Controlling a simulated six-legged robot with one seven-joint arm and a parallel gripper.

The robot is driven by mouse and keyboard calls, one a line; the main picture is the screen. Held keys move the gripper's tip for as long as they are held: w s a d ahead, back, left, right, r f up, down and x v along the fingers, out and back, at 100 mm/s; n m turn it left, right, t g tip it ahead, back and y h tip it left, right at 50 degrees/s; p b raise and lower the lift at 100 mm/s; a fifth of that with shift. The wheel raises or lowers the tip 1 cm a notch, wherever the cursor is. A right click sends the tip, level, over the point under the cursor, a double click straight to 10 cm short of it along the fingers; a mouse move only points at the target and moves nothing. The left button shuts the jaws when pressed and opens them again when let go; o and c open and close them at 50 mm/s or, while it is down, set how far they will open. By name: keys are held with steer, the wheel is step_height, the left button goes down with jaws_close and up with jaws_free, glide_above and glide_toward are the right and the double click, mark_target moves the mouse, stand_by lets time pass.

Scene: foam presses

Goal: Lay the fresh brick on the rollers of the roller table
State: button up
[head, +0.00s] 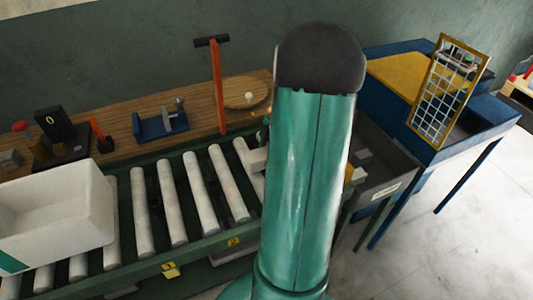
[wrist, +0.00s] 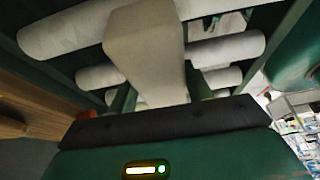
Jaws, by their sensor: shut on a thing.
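The fresh brick (wrist: 145,50) is a pale cream block in the wrist view, reaching up the picture from my gripper (wrist: 160,118). My gripper is shut on it. Rollers of the roller table (wrist: 70,33) show on both sides of the brick, so it is over the roller bed. I cannot tell whether it touches the rollers. In the head view the roller table (head: 187,255) has a green frame and white rollers (head: 201,187). My green arm stands in front of its right end and hides my gripper. A pale piece shows at the arm's left edge, possibly the brick.
A white bin (head: 52,225) sits on the left of the rollers. A wooden shelf (head: 155,112) behind holds a red-handled tool (head: 217,85), a blue clamp (head: 160,124) and a round board (head: 246,93). A blue table (head: 465,140) with a yellow-framed grid (head: 445,95) stands right. Rollers mid-table are bare.

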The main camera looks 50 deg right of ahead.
steer(key=shift+f, duration=0.25)
steer(key=o, duration=1.2)
